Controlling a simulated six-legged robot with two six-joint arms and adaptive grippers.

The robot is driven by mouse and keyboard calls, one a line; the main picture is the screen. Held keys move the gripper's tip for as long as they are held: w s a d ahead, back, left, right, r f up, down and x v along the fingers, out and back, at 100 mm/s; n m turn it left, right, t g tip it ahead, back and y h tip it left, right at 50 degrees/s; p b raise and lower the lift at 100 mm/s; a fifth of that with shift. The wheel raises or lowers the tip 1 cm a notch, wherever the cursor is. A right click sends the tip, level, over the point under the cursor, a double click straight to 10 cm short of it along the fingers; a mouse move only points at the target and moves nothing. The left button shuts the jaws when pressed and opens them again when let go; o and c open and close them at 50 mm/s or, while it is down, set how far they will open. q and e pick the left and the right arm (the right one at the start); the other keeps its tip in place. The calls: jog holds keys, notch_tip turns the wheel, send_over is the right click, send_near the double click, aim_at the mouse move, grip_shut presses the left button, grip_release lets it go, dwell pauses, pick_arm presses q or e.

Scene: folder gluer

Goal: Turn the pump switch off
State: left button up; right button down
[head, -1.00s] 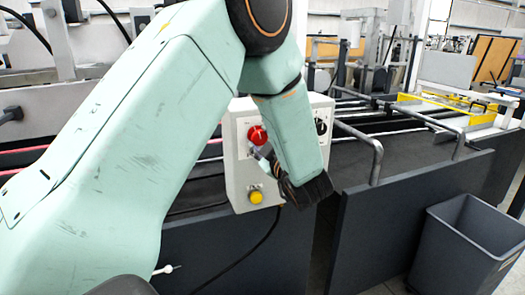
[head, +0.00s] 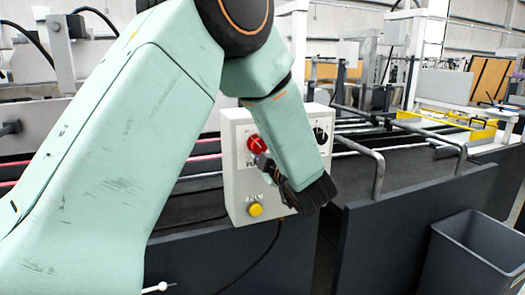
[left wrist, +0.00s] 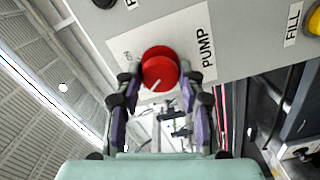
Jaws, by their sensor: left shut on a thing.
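The pump switch is a round red knob (head: 256,143) on the front of a pale grey control box (head: 237,183). In the left wrist view the red knob (left wrist: 160,70) sits beside the word PUMP, with a white pointer line towards its lower left and a small, hard-to-read mark at its upper left. My left gripper (head: 263,161) is at the knob; in the left wrist view its fingers (left wrist: 157,76) lie on both sides of the knob, shut on it. The hand partly hides the panel below the knob. My right gripper is out of view.
A yellow button (head: 255,210) sits low on the box, and a black knob (head: 321,131) at its upper right. Grey bent rails (head: 379,170) and dark panels (head: 410,235) stand right of the box. A grey bin (head: 470,255) is at the lower right.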

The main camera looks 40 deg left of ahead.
pick_arm(q)
jog(key=o, duration=1.2)
jog(key=shift+w, duration=0.1)
jog(key=shift+c, duration=0.2)
jog(key=shift+d, duration=0.15)
jog(key=v, duration=0.7)
jog(key=shift+s, duration=0.2)
jog(key=shift+d, duration=0.15)
